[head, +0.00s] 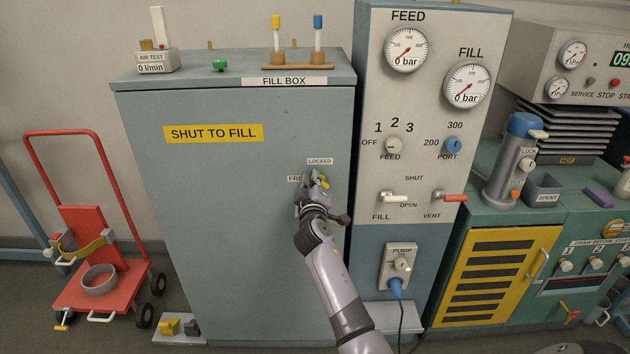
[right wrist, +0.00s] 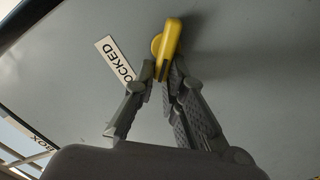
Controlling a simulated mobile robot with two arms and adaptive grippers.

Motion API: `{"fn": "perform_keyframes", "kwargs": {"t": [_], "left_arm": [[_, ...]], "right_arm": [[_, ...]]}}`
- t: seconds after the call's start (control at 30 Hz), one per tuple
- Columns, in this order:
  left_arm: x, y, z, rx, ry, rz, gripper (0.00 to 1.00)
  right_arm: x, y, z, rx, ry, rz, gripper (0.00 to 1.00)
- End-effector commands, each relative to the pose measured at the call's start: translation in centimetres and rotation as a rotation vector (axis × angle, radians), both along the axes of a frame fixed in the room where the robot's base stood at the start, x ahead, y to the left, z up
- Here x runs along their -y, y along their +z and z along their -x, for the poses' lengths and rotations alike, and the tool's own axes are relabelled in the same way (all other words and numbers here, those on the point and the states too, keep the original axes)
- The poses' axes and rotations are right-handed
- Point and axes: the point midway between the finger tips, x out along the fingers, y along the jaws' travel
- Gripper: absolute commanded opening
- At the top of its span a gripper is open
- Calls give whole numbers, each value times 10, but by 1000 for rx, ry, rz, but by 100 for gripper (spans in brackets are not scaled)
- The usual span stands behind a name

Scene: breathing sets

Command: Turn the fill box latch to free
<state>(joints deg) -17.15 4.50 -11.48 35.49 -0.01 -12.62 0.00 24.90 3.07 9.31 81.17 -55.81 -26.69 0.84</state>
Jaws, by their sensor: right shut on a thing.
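The fill box (head: 220,240) is a tall grey-blue cabinet with its door closed. Its yellow latch (right wrist: 171,37) sits on the door near the right edge, mostly hidden behind my gripper in the head view. A "LOCKED" label (head: 320,161) is above the latch, and a partly covered "FREE" label (head: 294,179) is to its left. My right gripper (right wrist: 163,78) is shut on the latch, with its fingertips at the lower end of the yellow handle. I cannot tell exactly which label the handle points to. My left gripper is not in view.
The feed and fill panel (head: 425,130) stands just right of the fill box, with valve levers and a pump switch (head: 401,264). A red hand truck (head: 80,235) stands at the left. A wooden rack (head: 297,66) is on the box top.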

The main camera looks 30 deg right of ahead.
Motion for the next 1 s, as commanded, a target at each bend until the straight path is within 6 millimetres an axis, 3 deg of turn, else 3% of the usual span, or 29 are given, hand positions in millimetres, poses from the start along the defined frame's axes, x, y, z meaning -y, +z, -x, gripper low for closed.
{"fn": "perform_keyframes", "kwargs": {"t": [0.5, 1.0], "left_arm": [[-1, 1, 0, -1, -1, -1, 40], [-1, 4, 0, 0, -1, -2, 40]], "right_arm": [[-5, -9, -3, -239, 3, 399, 0], [-6, -15, -4, -356, 4, 588, 0]]}}
